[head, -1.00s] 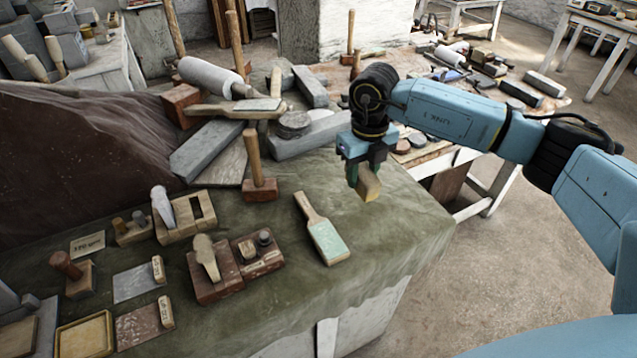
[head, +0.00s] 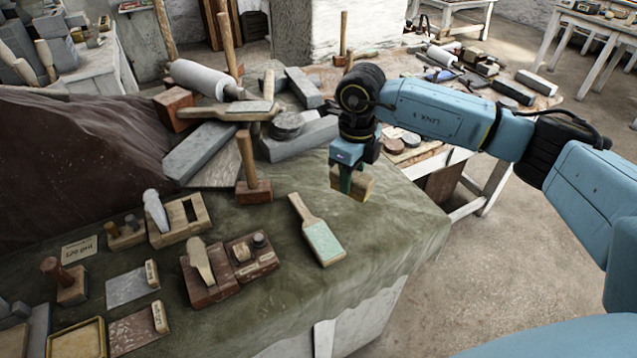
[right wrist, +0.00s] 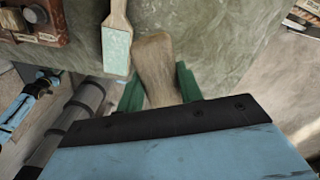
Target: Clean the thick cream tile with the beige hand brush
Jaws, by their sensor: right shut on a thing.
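My right gripper (head: 346,186) is shut on a beige, block-like wooden thing, which looks like the beige hand brush (head: 363,187). It is held above the right part of the cloth-covered table. In the right wrist view the brush (right wrist: 155,62) shows between the green fingers, flared toward its far end; its underside is hidden. A cream wooden paddle-shaped piece with a pale green face (head: 323,241) lies on the cloth, left of and below the gripper. I cannot tell for sure which thing is the thick cream tile. My left gripper is not in view.
A wooden mallet (head: 253,188) stands upright left of the paddle. Reddish blocks with tools (head: 208,284), a beige tray (head: 78,340) and flat plates (head: 132,287) lie at left. Grey stone blocks (head: 198,153) are piled behind. The cloth (head: 395,240) right of the paddle is clear.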

